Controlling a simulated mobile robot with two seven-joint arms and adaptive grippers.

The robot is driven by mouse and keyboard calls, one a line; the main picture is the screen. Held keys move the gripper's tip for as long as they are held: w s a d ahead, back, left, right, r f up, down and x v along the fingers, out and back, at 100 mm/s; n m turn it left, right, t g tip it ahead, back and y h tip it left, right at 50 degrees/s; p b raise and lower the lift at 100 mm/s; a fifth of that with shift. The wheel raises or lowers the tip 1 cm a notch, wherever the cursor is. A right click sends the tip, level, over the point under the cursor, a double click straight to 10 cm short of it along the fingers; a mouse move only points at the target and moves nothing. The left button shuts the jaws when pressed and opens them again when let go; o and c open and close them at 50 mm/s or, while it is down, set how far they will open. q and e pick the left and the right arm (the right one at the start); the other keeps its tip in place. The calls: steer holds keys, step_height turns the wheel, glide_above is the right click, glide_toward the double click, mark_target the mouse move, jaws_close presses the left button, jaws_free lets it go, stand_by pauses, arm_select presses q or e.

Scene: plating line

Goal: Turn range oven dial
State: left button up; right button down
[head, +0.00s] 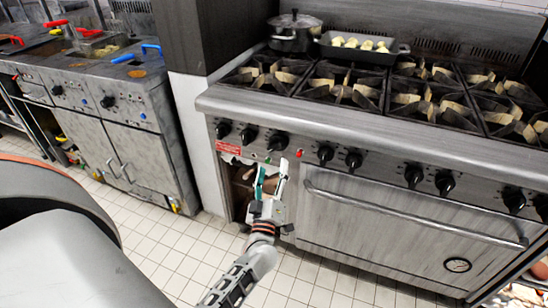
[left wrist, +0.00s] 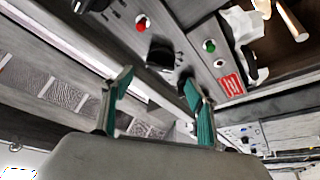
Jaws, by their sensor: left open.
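The range (head: 370,125) has a row of black dials along its front panel. My left gripper (head: 271,174) is in front of the panel's left part, just below a black dial (head: 278,141) that lies between a green light (head: 267,160) and a red light (head: 299,153). In the left wrist view, the gripper's green-padded fingers (left wrist: 157,88) are apart and empty. A black dial (left wrist: 161,54) shows beyond the gap between them, with no visible contact. Which dial is the oven's, I cannot tell. My right gripper is not in view.
An oven door (head: 400,215) with a long bar handle (head: 410,205) is right of the gripper. An open compartment (head: 240,185) lies behind it. A pot (head: 295,35) and a pan (head: 360,50) stand on the range. A fryer unit (head: 100,120) stands left; tiled floor between is clear.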

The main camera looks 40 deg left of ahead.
arm_select(q)
steer(key=shift+v, duration=1.35)
